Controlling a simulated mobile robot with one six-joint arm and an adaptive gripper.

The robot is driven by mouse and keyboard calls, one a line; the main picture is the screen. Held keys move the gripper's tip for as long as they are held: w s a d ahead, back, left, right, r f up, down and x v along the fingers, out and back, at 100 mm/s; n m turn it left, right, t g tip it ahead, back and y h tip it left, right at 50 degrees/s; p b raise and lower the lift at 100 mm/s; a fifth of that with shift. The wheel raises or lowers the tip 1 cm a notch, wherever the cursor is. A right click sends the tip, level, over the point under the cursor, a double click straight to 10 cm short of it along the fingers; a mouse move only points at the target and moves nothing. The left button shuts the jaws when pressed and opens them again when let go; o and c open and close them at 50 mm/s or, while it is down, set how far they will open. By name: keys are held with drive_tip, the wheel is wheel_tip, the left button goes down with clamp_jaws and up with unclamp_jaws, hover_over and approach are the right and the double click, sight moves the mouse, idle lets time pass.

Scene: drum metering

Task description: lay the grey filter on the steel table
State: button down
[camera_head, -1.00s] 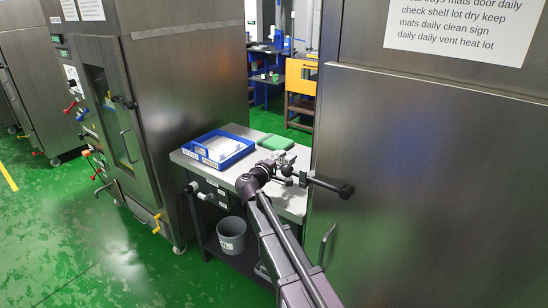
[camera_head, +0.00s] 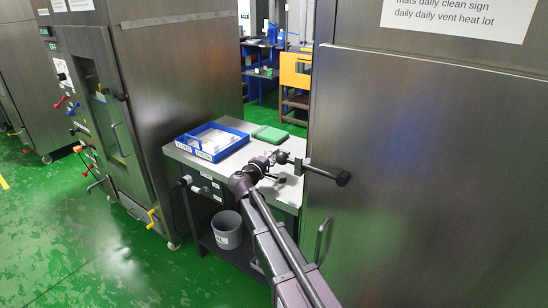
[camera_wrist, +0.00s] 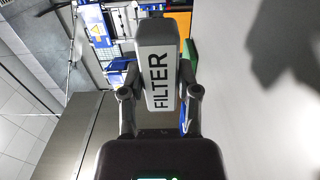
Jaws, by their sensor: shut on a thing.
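The grey filter (camera_wrist: 158,68), a block with FILTER printed on its side, is between the fingers of my gripper (camera_wrist: 160,95) in the wrist view. My gripper is shut on it. In the head view my gripper (camera_head: 278,160) is over the steel table (camera_head: 232,168), near its right side; the filter is too small to make out there. The steel table stands between two tall steel cabinets. I cannot tell the exact height of the filter above the table.
A blue tray (camera_head: 213,155) with white items sits on the table's left part. A green pad or cloth (camera_head: 270,133) lies at the back. A handle (camera_head: 328,172) on the right cabinet juts out close to my gripper. A grey bucket (camera_head: 227,230) stands below.

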drive_tip(key=shift+f+b, duration=1.35)
drive_tip(key=shift+f, duration=0.25)
drive_tip(key=shift+f+b, duration=1)
idle(0.3)
drive_tip(key=shift+c, duration=1.3)
unclamp_jaws()
drive_tip(key=shift+s, duration=0.15)
drive_tip(key=v, duration=1.2)
